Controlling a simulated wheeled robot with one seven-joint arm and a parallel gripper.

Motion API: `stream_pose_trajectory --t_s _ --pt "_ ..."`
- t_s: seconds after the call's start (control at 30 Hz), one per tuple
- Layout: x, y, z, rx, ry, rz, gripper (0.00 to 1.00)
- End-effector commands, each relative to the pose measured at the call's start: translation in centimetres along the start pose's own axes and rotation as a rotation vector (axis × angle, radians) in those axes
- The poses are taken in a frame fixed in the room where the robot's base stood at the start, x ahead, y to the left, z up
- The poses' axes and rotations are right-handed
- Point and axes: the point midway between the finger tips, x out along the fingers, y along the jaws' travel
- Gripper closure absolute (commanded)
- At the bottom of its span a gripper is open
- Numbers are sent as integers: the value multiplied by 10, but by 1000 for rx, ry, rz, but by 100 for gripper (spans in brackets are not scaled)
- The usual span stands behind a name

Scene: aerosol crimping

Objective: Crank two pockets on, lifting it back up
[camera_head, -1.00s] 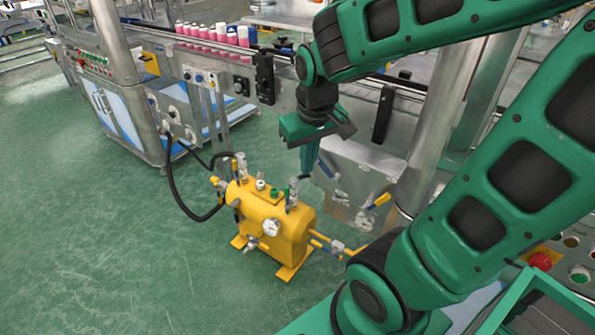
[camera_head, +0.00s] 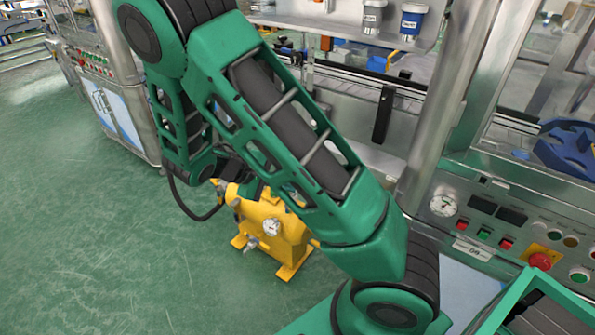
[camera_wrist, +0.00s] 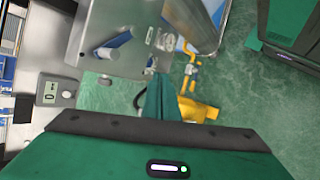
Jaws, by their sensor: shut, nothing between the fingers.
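In the wrist view my gripper (camera_wrist: 160,97) is shut, with its green fingers together and nothing between them. I cannot make out the pockets in either view.
The yellow pressure tank (camera_head: 270,228) stands on the green floor below my arm; it also shows in the wrist view (camera_wrist: 197,108). A red emergency button (camera_head: 540,261) sits on the control panel at right. Open floor (camera_head: 110,250) lies at left.

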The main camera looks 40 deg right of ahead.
Motion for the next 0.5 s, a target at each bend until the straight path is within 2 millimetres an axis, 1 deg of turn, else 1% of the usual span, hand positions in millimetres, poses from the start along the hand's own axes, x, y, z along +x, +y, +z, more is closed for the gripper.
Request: stream_pose_trajectory --t_s 0.1,0.27,0.37,0.5 --pt "6 -6 -10 -53 -47 135 100" --pt "6 -10 -21 -107 -101 325 100" --pt "3 -12 -28 -135 -128 449 100" --pt "-7 -17 -37 -165 -154 620 100"
